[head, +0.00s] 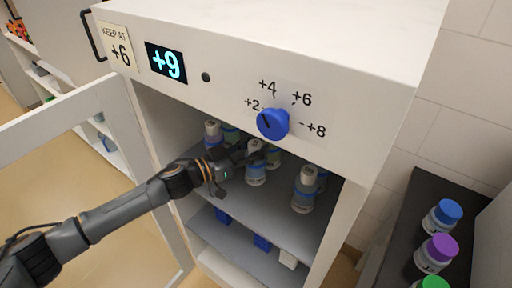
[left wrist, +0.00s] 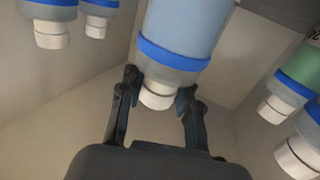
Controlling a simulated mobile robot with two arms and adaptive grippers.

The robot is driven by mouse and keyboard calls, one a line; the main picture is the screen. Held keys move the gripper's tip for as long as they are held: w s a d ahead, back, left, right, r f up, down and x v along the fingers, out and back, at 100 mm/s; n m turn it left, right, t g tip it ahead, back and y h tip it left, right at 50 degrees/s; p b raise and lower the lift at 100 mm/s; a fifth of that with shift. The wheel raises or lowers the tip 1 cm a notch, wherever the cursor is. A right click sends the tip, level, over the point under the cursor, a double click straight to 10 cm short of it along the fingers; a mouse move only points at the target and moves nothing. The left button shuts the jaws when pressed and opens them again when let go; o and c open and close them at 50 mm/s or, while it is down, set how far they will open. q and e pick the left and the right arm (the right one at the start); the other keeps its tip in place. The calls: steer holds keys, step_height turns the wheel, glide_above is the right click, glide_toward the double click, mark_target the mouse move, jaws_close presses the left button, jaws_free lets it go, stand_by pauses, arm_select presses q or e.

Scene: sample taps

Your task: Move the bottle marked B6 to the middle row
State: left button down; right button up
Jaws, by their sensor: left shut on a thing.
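My left gripper (head: 246,155) reaches into the open cabinet and is shut on a bottle with a white cap and blue band (head: 256,174). In the left wrist view the picture is upside down; the two fingers (left wrist: 158,92) sit on either side of the cap of this bottle (left wrist: 185,35). Its marking cannot be read, so I cannot tell whether it is B6. Other bottles stand on the same grey shelf: one at the back left (head: 212,134), one behind the held bottle (head: 273,157), and one at the front right (head: 304,192). My right gripper is not in view.
The cabinet's glass door (head: 75,130) stands open at the left. A blue dial (head: 272,123) and a display reading +9 (head: 166,63) are above the opening; a sign (head: 119,48) says keep at +6. Blue items (head: 262,242) lie on the lower shelf. Colour-capped jars (head: 436,253) stand at the right.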

arm_select(q)
steer(key=c, duration=1)
jaws_free()
steer(key=shift+f, duration=0.15)
steer(key=shift+o, duration=0.2)
steer(key=shift+a+r, duration=0.1)
steer(key=shift+r, duration=0.1)
steer(key=b+v, duration=0.1)
steer(key=v, duration=1.1)
